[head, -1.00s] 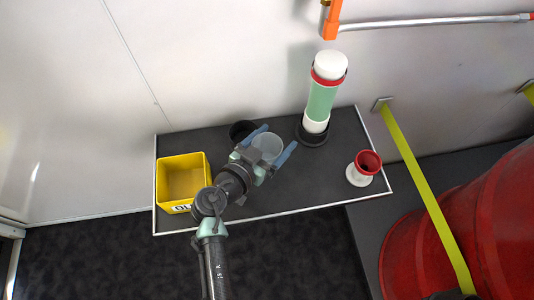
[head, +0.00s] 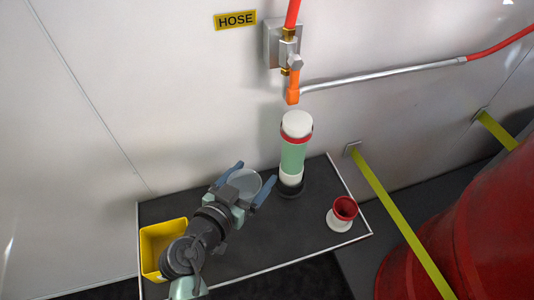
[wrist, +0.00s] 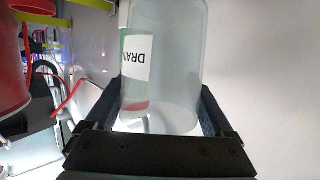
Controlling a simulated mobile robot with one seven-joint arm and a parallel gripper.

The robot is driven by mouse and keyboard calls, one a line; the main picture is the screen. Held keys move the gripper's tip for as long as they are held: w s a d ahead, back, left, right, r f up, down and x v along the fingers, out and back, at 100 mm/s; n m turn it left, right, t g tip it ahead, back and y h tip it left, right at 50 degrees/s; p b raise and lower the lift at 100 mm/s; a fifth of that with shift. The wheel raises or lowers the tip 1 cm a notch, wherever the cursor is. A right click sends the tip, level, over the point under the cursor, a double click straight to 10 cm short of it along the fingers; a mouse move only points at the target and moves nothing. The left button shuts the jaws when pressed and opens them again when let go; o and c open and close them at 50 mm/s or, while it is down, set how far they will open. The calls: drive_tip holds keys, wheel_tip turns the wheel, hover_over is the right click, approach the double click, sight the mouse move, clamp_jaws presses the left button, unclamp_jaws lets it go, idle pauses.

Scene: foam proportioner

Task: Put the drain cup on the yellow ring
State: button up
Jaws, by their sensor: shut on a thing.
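The drain cup (head: 243,184) is a translucent grey cup held between the blue fingers of my gripper (head: 255,172), above the dark table. In the wrist view the clear drain cup (wrist: 168,70) stands between the two dark fingers of my gripper (wrist: 155,110). My gripper is shut on the cup. It is left of the green cylinder and right of the yellow bin. I cannot make out a yellow ring in either view; the cup and arm hide part of the table.
A green cylinder (head: 292,156) with a white cap stands at the table's back. A red and white funnel-shaped piece (head: 344,208) is at the right. A yellow bin (head: 152,238) is at the left. An orange hose end (head: 293,88) hangs above the cylinder. A red drum (head: 460,230) fills the right.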

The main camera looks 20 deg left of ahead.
drive_tip(key=shift+r, duration=0.3)
drive_tip(key=s+d+f+n+y, duration=0.25)
drive_tip(key=s+d, duration=0.65)
drive_tip(key=d, duration=0.5)
wheel_tip(320, 180, up, 14)
drive_tip(key=s+p, duration=0.1)
drive_tip(key=p, duration=2)
drive_tip(key=shift+s+a+f, duration=0.15)
drive_tip(key=shift+s+f, duration=0.05)
drive_tip(key=shift+s, duration=0.1)
